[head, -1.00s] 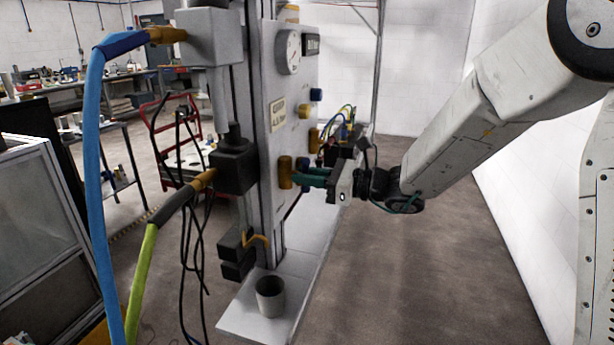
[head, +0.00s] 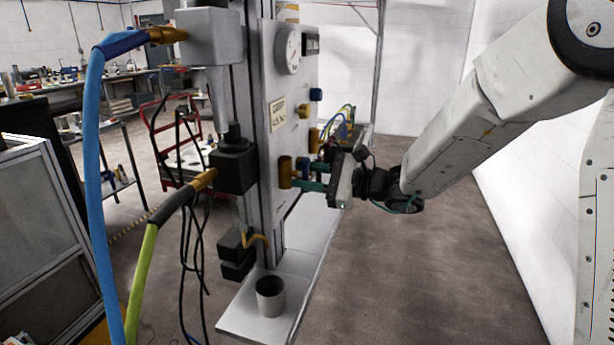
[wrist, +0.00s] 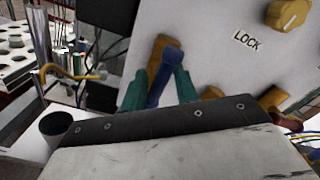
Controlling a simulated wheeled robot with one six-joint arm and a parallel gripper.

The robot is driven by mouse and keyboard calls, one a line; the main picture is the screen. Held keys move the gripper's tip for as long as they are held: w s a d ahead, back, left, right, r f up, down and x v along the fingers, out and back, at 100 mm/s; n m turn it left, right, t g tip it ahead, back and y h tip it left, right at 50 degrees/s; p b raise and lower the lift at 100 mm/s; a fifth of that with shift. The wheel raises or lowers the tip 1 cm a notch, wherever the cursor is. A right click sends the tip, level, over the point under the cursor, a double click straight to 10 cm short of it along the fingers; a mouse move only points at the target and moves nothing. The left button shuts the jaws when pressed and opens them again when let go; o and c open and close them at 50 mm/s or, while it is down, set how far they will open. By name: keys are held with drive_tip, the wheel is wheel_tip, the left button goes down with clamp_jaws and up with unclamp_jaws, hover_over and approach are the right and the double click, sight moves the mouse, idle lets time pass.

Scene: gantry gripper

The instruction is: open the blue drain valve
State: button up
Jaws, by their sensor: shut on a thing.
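The blue drain valve handle (wrist: 161,78) sits on a brass body (wrist: 167,47) on the pale panel in the wrist view. My gripper (wrist: 158,88) has its green fingers on both sides of the handle and is shut on it. In the head view my gripper (head: 312,176) reaches the lower part of the panel from the right, by the brass body (head: 285,172). A bit of the blue handle (head: 306,165) shows between the fingers; the rest is hidden.
A grey cup (head: 270,297) stands on the base plate below a bent brass spout (head: 258,240). Above are a blue knob (head: 316,95), a yellow knob (head: 304,112) and a gauge (head: 292,50). The wrist view shows a LOCK label (wrist: 246,41). Floor to the right is clear.

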idle(0.3)
drive_tip(key=o, duration=0.9)
drive_tip(key=v, duration=0.7)
drive_tip(key=shift+d, duration=0.4)
drive_tip(key=shift+s, duration=0.15)
